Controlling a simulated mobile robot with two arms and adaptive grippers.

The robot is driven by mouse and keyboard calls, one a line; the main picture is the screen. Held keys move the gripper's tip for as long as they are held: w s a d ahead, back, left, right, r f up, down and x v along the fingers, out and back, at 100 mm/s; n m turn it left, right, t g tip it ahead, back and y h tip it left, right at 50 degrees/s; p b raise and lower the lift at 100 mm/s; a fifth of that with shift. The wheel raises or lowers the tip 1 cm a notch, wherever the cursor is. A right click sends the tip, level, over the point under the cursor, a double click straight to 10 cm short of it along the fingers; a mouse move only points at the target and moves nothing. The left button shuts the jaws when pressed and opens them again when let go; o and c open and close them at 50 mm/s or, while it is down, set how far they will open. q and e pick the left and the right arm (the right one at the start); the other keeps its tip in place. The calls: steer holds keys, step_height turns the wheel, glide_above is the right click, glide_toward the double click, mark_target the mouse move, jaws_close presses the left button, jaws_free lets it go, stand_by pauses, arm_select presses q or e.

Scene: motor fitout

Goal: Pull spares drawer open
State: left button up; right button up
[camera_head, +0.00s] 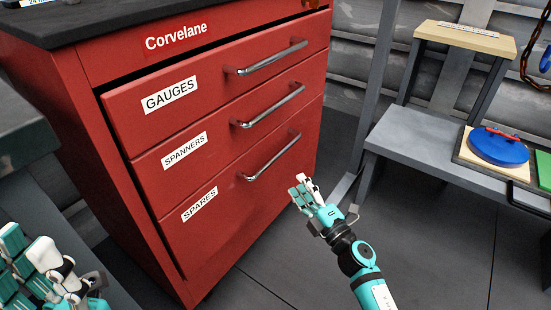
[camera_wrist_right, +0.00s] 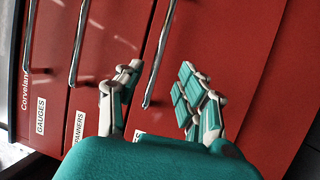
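The spares drawer (camera_head: 238,212) is the lowest red drawer of the cabinet, with a white SPARES label (camera_head: 199,204) and a metal bar handle (camera_head: 272,158). Its front looks level with the spanners drawer above. My right gripper (camera_head: 303,188) is just right of and below the handle in the head view. In the right wrist view, the right gripper (camera_wrist_right: 160,78) has its fingers spread, with the spares handle (camera_wrist_right: 157,58) showing between them; I see no contact. My left gripper (camera_head: 42,268) is at the lower left, cut off by the frame, its opening unclear.
The gauges drawer (camera_head: 220,88) and spanners drawer (camera_head: 225,130) sit above, each with a bar handle. A dark gap shows over the gauges drawer. A grey bench (camera_head: 425,143) with a blue disc (camera_head: 497,147) stands at right. The floor (camera_head: 330,262) before the cabinet is clear.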

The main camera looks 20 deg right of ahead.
mark_target(277, 153)
steer(key=b+x, duration=0.1)
steer(key=x, duration=1.1)
steer(key=shift+w+b, duration=0.25)
steer(key=shift+b, duration=0.1)
jaws_close()
